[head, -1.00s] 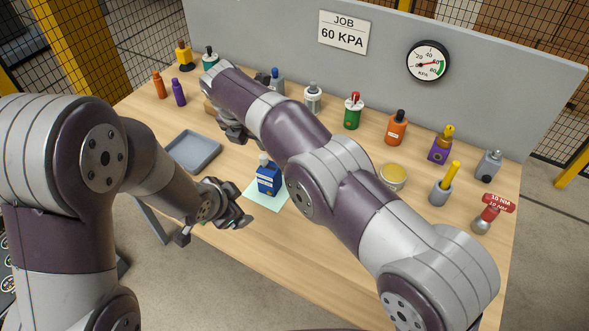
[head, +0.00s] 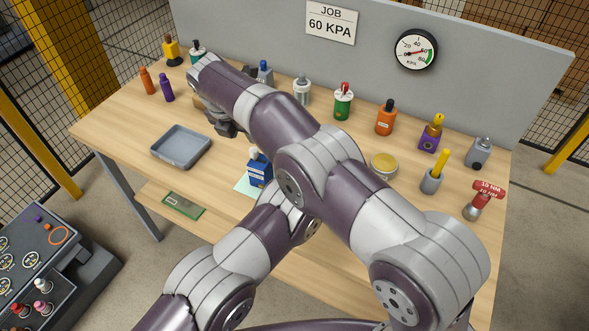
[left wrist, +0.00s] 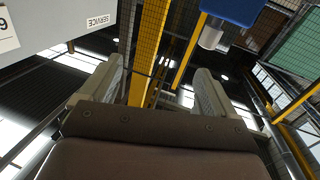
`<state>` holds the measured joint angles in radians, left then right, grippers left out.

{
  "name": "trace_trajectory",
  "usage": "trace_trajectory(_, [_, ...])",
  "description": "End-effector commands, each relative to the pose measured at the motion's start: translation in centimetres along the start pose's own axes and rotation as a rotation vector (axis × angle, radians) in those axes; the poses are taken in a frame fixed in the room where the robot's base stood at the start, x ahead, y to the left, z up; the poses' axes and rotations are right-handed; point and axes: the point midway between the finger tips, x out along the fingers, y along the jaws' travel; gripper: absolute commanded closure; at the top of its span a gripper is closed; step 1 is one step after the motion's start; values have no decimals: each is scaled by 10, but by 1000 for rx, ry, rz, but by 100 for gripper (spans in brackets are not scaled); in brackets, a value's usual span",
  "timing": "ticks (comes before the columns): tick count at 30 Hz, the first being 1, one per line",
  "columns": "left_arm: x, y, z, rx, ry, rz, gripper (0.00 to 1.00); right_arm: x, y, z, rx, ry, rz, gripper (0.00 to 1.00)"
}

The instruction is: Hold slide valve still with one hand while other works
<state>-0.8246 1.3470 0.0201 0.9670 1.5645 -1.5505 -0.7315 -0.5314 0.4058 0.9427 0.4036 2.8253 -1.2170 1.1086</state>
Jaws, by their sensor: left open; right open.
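A blue block with a white top (head: 259,171) stands upright on a pale mint mat (head: 242,187) at mid-table, partly covered by my right arm. I cannot tell which object is the slide valve. My right gripper (head: 222,124) is open beyond the mat, near a mostly hidden brown block (head: 199,104). My left gripper is hidden behind my right arm in the head view. In the left wrist view my left gripper (left wrist: 158,92) is open, with nothing between its fingers. A blue body with a silver cylinder (left wrist: 211,32) hangs into that view's top edge.
A grey tray (head: 153,150) lies left. Several bottles and tools line the back, including a green bottle (head: 343,104) and an orange one (head: 386,120). A yellow-filled tin (head: 384,169) is at right. A gauge (head: 416,50) and a 60 KPA sign (head: 331,22) hang behind.

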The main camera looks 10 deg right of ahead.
Motion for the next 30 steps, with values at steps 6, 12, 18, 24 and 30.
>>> trace_trajectory(6, [-46,-27,43,35,-244,-198,10,0,0,0,0,0,0,57])
trace_trajectory(12, [-34,-36,54,44,-283,-229,10,0,0,0,0,0,0,57])
trace_trajectory(18, [12,-48,68,44,-282,-229,10,0,0,0,0,0,0,57])
trace_trajectory(24, [50,-57,78,42,-282,-228,10,0,0,0,0,0,0,57])
trace_trajectory(30, [65,-60,83,41,-281,-225,10,0,0,0,0,0,0,57])
